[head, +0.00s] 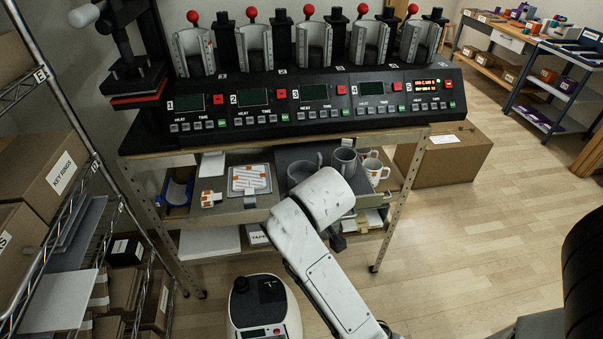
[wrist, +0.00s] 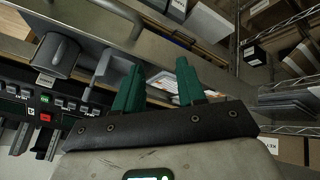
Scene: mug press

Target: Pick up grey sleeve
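Two grey cup-shaped pieces stand on the upper shelf under the press bench in the head view: a left one (head: 300,171) and a right one (head: 344,161). I cannot tell which, if either, is the grey sleeve. My arm partly covers the left one. In the wrist view a grey rounded piece (wrist: 57,55) is left of my gripper, apart from the fingers. My gripper (wrist: 159,66) has two green fingers spread apart with nothing between them. In the head view its fingers are hidden by my arm.
A black press row (head: 316,95) with several stations stands on the bench. White mugs (head: 375,171), a blue bin (head: 177,191) and a tray with an orange-marked sheet (head: 249,179) share the shelf. A wire rack (head: 112,185) is at left.

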